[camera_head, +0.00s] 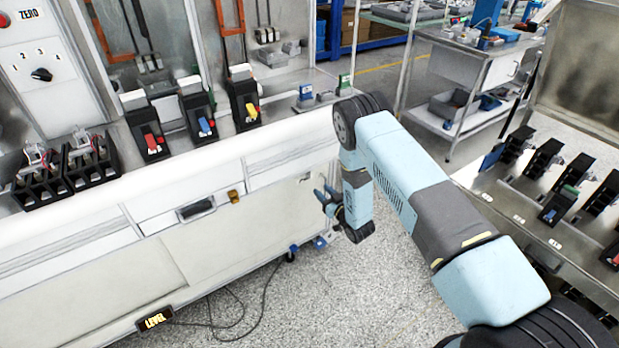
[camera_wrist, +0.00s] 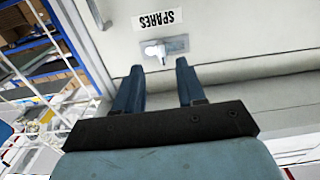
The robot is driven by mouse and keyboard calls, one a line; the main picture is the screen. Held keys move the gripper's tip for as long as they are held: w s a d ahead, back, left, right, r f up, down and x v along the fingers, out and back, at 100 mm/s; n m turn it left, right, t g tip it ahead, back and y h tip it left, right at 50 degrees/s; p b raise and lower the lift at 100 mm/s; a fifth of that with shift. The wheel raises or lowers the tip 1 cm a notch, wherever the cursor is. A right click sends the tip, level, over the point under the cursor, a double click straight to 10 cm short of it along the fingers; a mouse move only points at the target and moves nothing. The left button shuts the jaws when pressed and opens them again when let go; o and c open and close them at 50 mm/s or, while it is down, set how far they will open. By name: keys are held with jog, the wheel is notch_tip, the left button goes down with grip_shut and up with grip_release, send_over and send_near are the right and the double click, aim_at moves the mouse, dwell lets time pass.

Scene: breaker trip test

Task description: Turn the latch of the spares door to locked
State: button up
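The spares door (camera_wrist: 225,25) is a pale panel with a white SPARES label (camera_wrist: 156,18), upside down in the wrist view. The latch (camera_wrist: 155,50) is a small bright silver knob or lever on a grey plate (camera_wrist: 178,44), close to the label. My gripper (camera_wrist: 158,66) is open, with its two blue fingers apart and nothing between them. The latch appears just beyond the fingertips, between them; I cannot tell whether they touch it. In the head view my gripper (camera_head: 326,199) is at the right end of the bench front, beside the door (camera_head: 275,215).
The white bench (camera_head: 200,170) carries several breakers along its top. A dark cable (camera_head: 240,320) lies on the floor below. A steel table (camera_head: 510,210) with more breakers stands at right. Shelving (camera_wrist: 35,55) shows at left in the wrist view. Speckled floor (camera_head: 340,300) lies open between bench and table.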

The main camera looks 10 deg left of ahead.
jog(key=x, duration=1)
jog(key=shift+c, duration=0.4)
grip_shut()
